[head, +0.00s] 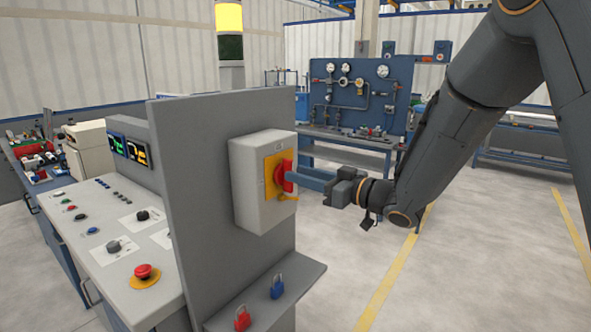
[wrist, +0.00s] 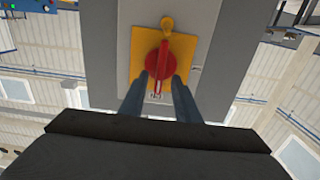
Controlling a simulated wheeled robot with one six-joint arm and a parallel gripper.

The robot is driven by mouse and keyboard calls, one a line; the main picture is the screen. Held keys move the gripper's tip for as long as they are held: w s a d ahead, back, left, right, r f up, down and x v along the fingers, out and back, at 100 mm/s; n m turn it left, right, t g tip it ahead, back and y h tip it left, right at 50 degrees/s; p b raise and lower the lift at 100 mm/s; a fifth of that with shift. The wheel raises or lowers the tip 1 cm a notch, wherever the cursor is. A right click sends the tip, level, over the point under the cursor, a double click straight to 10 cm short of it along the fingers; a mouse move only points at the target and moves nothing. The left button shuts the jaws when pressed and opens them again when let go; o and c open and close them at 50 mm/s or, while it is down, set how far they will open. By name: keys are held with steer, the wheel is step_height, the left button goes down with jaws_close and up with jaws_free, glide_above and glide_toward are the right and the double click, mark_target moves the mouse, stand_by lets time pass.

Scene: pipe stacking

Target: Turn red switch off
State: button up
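The red switch (head: 284,176) is a rotary handle on a yellow plate (head: 270,167), on the front of a light grey box (head: 251,210). In the wrist view the red handle (wrist: 157,68) stands in line with the picture's height, with the yellow plate behind it. A yellow tab (wrist: 168,24) sticks out above it. My gripper (head: 299,174) reaches the switch from the right. In the wrist view its two blue-grey fingers (wrist: 162,84) stand on either side of the handle's lower part, with small gaps. Whether either finger touches the handle is unclear.
The box is mounted on a grey upright panel (head: 210,165). A control desk with a red emergency button (head: 143,271) stands left. Open floor lies to the right.

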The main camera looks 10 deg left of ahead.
steer(key=shift+p+x, duration=0.3)
steer(key=shift+x, duration=0.9)
jaws_close()
